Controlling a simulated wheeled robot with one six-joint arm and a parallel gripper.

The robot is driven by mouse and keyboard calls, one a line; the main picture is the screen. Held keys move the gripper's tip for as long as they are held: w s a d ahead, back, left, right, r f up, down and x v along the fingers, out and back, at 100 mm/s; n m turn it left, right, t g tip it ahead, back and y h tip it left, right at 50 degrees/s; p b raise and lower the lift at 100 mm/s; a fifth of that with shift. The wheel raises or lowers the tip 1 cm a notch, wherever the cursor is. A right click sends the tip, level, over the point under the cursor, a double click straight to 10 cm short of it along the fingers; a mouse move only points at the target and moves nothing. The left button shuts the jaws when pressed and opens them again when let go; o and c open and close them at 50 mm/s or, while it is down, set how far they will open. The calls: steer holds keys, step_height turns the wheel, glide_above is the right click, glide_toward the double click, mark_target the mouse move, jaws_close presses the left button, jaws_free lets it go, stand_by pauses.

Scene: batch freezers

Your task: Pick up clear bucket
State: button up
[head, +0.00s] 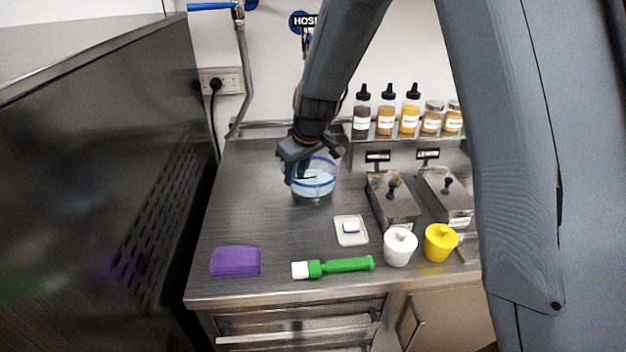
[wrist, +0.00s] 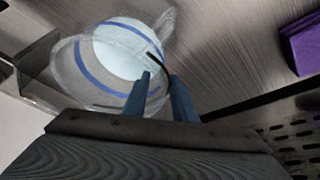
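The clear bucket (head: 322,184) stands on the steel counter below the back wall in the head view. It is see-through with blue bands and a pale bluish inside. My gripper (head: 296,177) reaches down at its left rim. In the wrist view, the bucket (wrist: 85,75) lies left of and partly behind my gripper's two blue-grey fingers (wrist: 163,78). The fingers are apart with a narrow gap. One overlaps the bucket and the other is at its outer edge. I cannot tell whether they touch the wall. A thin dark curve shows near the fingertips.
A white tray with a small block (head: 351,230), purple cloth (head: 235,260) and green brush (head: 340,265) lie in front. White (head: 400,246) and yellow (head: 440,242) pots and lidded steel containers (head: 392,203) stand right. Bottles (head: 386,112) line a shelf. A tall steel machine (head: 100,180) borders the left.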

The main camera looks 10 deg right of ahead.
jaws_close()
stand_by(1.3)
